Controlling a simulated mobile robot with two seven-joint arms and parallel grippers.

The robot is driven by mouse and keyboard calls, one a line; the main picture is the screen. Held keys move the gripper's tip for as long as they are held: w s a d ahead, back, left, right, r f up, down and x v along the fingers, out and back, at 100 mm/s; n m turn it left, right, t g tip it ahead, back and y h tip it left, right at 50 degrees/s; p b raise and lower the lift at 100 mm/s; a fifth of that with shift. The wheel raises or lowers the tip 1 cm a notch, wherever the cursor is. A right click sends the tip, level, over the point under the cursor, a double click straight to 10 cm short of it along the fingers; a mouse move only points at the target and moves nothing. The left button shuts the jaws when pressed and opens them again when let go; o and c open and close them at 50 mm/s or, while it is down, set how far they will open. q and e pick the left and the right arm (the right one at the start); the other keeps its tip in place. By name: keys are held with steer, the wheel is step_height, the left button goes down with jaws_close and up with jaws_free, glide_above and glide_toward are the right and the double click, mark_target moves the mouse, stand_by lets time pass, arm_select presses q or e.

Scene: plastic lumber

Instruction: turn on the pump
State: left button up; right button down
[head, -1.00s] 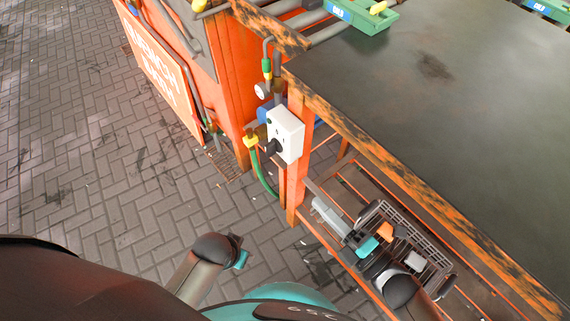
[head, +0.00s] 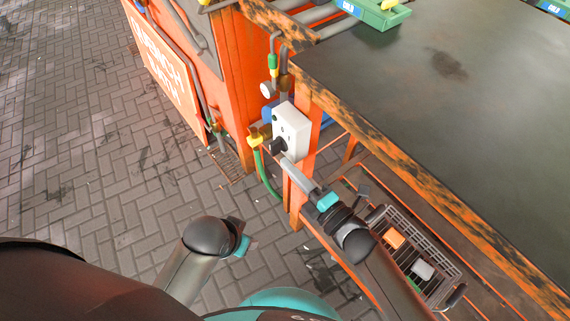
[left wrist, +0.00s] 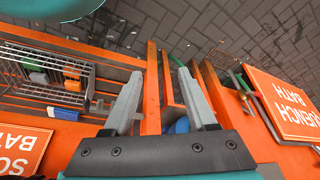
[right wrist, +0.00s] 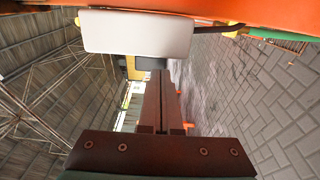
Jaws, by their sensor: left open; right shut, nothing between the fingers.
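A white switch box (head: 291,128) with a black knob (head: 278,146) is fixed to the orange post at the table's near corner. My right gripper (head: 287,163) is shut and empty, its tip just below the knob in the head view; I cannot tell if they touch. In the right wrist view the white box (right wrist: 135,33) and dark knob (right wrist: 152,63) are just beyond the shut fingers (right wrist: 160,80). My left gripper (head: 238,232) is low over the paving, away from the box. Its fingers are spread and empty in the left wrist view (left wrist: 160,85).
Pipes, a gauge (head: 268,90) and a yellow fitting (head: 255,140) with a green hose (head: 266,177) are left of the box. The table (head: 440,110) is right. A grey basket (head: 440,262) with small items sits on the lower shelf. Open paving (head: 90,150) lies left.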

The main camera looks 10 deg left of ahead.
arm_select(q)
steer(key=shift+w+r, duration=0.2)
steer(key=shift+r, duration=0.5)
arm_select(e)
steer(key=shift+x, duration=1)
steer(key=shift+f, duration=0.1)
steer(key=shift+b, duration=0.3)
arm_select(q)
steer(key=shift+w+d+r, duration=0.1)
steer(key=shift+r, duration=0.15)
arm_select(e)
steer(key=shift+f, duration=0.1)
arm_select(q)
steer(key=shift+r, duration=0.2)
arm_select(e)
steer(key=shift+a+f, duration=0.1)
